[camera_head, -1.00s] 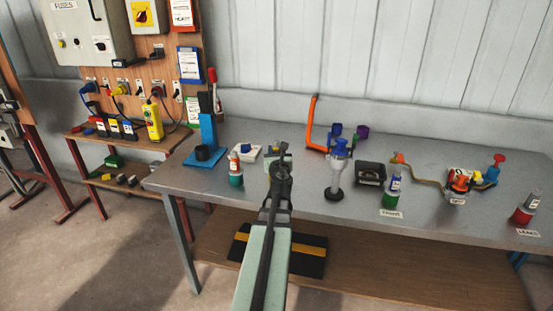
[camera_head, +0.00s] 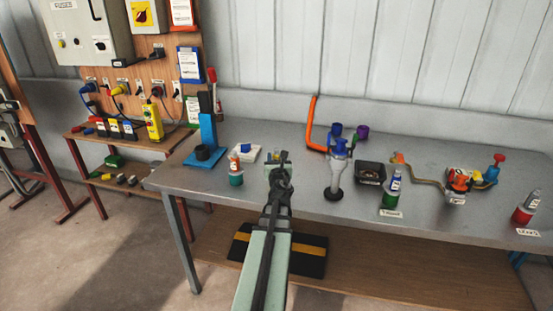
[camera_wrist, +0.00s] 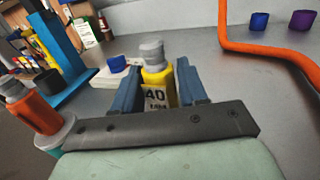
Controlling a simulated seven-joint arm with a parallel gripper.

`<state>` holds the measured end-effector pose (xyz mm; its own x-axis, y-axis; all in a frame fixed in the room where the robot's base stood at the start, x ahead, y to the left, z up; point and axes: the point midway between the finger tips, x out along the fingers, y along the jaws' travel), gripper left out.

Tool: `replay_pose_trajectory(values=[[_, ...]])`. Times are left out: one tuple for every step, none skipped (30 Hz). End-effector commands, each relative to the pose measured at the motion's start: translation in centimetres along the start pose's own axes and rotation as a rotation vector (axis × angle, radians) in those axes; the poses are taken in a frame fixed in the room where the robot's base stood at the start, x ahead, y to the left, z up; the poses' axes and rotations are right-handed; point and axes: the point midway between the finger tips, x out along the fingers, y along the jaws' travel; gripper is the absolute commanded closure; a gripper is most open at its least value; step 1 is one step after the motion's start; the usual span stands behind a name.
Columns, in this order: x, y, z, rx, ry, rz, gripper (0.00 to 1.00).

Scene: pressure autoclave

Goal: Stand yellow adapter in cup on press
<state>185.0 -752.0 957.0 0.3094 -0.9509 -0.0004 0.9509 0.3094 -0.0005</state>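In the head view my gripper (camera_head: 283,158) is over the front of the bench and hides the adapter. The blue press (camera_head: 208,132) stands at the bench's left end, with a dark cup (camera_head: 203,152) on its base. It also shows at the left of the wrist view (camera_wrist: 60,45). I cannot see inside the cup.
A red-and-teal bottle (camera_head: 236,172) and a white block with a blue piece (camera_head: 245,153) stand between my gripper and the press. An orange hook (camera_head: 310,125), blue-and-white fitting (camera_head: 337,170) and black tray (camera_head: 370,173) are to the right.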

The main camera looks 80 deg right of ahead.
Motion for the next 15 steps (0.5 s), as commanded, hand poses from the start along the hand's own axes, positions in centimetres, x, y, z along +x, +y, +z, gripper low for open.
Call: replay_pose_trajectory(values=[[0.0, 0.0, 0.01, 0.0, 0.0, 0.0, 0.53], [0.0, 0.0, 0.02, 0.0, 0.0, 0.0, 0.5], [0.0, 0.0, 0.02, 0.0, 0.0, 0.0, 0.46], [0.0, 0.0, 0.02, 0.0, 0.0, 0.0, 0.43], [0.0, 0.0, 0.02, 0.0, 0.0, 0.0, 0.4], [0.0, 0.0, 0.03, 0.0, 0.0, 0.0, 0.4], [0.0, 0.0, 0.03, 0.0, 0.0, 0.0, 0.4], [0.0, 0.0, 0.03, 0.0, 0.0, 0.0, 0.4], [0.0, 0.0, 0.03, 0.0, 0.0, 0.0, 0.4], [0.0, 0.0, 0.03, 0.0, 0.0, 0.0, 0.4], [0.0, 0.0, 0.03, 0.0, 0.0, 0.0, 0.4], [0.0, 0.0, 0.02, 0.0, 0.0, 0.0, 0.4], [0.0, -0.01, 0.01, 0.001, 0.0, 0.0, 0.4], [0.0, -0.01, -0.02, 0.001, 0.0, -0.001, 0.4], [-0.19, 0.0, -0.02, 0.001, 0.0, -0.001, 0.4]])
